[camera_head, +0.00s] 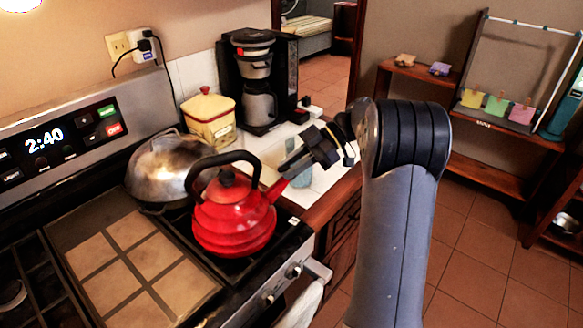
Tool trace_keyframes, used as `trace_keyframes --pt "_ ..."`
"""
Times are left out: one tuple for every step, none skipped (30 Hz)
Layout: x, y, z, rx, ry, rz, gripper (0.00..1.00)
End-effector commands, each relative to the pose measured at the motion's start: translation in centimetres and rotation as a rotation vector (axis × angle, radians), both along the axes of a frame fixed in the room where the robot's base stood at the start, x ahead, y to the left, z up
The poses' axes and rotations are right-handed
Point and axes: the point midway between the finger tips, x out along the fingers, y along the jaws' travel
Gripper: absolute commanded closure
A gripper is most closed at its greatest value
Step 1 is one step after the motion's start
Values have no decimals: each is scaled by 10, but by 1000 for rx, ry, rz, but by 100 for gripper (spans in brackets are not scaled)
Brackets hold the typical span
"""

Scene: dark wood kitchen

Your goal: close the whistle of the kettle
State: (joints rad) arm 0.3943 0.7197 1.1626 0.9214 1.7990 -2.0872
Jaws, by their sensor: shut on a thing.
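A red kettle (234,221) with a black arched handle (203,166) stands upright on the right part of the stove. Its spout points right and up toward my gripper (284,172). My gripper reaches in from the right, and its fingers are at the tip of the spout. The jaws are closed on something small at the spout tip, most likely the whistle. The fingers cover the whistle, so I cannot tell whether it is open or closed.
A metal pot (156,165) stands behind the kettle. A yellow canister (209,117) and a black coffee maker (259,85) stand on the white tiled counter. The stove's front edge has knobs and a towel (303,308). A wooden shelf (487,170) is at right. The tiled floor between is clear.

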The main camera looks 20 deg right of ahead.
Motion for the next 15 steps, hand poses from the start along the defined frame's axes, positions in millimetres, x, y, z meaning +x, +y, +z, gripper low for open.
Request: trace_keyframes --pt "0 0 -1 2 2 0 99" --pt "0 0 -1 2 2 0 99" --pt "0 0 -1 2 3 1 99" --pt "0 0 -1 2 3 1 99" --pt "0 0 -1 2 3 1 99" --pt "0 0 -1 2 3 1 99" --pt "0 0 -1 2 4 0 99" --pt "0 0 -1 2 4 0 99" --pt "0 0 -1 1 4 0 99" --pt "0 0 -1 1 4 0 99" --pt "0 0 -1 1 4 0 75" --pt "0 0 -1 1 4 0 71" --pt "0 0 -1 1 4 0 69" --pt "0 0 -1 1 4 0 66" --pt "0 0 -1 1 3 1 65"
